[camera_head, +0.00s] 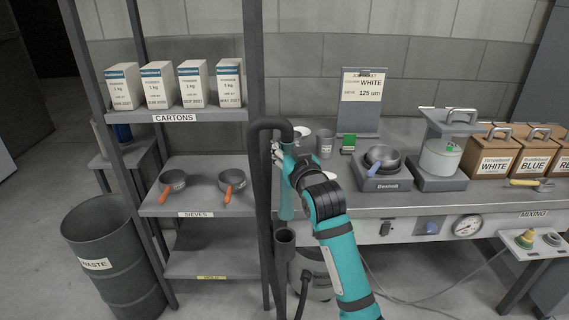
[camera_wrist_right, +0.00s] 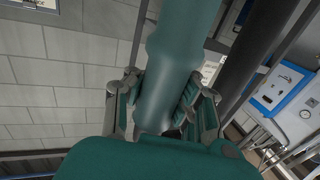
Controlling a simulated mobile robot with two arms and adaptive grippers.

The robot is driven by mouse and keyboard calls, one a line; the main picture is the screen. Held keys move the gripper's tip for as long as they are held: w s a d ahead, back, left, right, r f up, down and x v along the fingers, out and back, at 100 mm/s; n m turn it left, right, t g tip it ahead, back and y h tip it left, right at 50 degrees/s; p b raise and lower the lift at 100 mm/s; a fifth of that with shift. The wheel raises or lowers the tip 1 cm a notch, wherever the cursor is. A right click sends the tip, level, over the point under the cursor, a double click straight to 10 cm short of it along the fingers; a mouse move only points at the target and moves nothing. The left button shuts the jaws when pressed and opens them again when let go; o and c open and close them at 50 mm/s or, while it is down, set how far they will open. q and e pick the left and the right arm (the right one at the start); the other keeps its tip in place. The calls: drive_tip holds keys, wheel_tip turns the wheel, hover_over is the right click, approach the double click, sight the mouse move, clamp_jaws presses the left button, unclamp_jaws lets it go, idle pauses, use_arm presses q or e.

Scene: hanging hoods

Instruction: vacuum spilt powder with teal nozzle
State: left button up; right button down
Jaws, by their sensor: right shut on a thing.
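The teal nozzle (camera_head: 286,205) is an upright tube with a dark hose (camera_head: 256,190) looping from its top. My right gripper (camera_head: 279,155) is shut around its upper part. In the right wrist view the nozzle (camera_wrist_right: 178,50) runs between the two fingers of the gripper (camera_wrist_right: 158,105). The nozzle's lower end shows just above a dark, open-topped holder tube (camera_head: 285,250). A whitish patch (camera_head: 328,176) shows on the bench beside my wrist, partly hidden; I cannot tell whether it is powder. My left gripper is out of view.
A shelf rack (camera_head: 195,265) with cartons and two orange-handled sieves stands left, close to the hose. A waste bin (camera_head: 110,255) stands far left. The bench (camera_head: 450,200) holds a scale with a bowl (camera_head: 382,160), a grey cup (camera_head: 324,144) and labelled boxes (camera_head: 495,160).

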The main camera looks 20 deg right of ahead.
drive_tip(key=shift+r, duration=0.55)
drive_tip(key=shift+r+p, duration=0.65)
wheel_tip(320, 180, up, 9)
drive_tip(key=p, duration=0.9)
drive_tip(key=shift+f, duration=0.1)
